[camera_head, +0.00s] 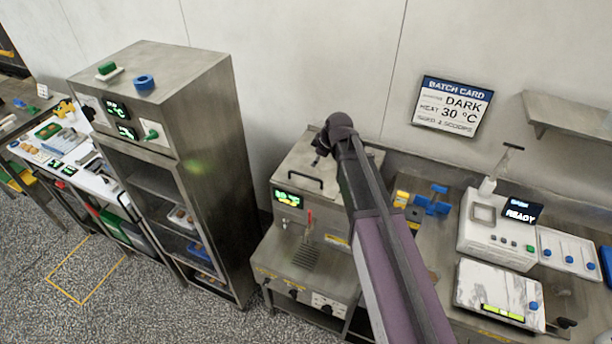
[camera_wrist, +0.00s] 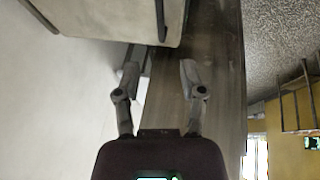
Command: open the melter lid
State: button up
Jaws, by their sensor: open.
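The melter (camera_head: 288,225) is a steel box with a green-lit display, standing in the middle of the head view. Its flat metal lid (camera_head: 300,160) lies closed on top, with a dark bar handle (camera_head: 305,178) near the front edge. My arm covers the lid's right part. My gripper (camera_wrist: 159,72) is open in the wrist view, with nothing between its fingers. A pale panel (camera_wrist: 105,18) with a dark bar (camera_wrist: 160,20) shows beyond the fingertips; I cannot tell for sure if this is the lid. In the head view my gripper is mostly hidden behind my wrist, above the lid.
A tall steel cabinet (camera_head: 205,110) stands left of the melter. Blue parts (camera_head: 432,202) lie on the counter to the right, beside a white device (camera_head: 497,228) and a scale (camera_head: 500,290). A wall shelf (camera_head: 570,118) and batch card (camera_head: 452,104) are behind.

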aim_at(306, 176)
jog(key=shift+b+x, duration=5.5)
jog(key=shift+x, duration=0.85)
jog(key=shift+d, duration=0.1)
grip_shut()
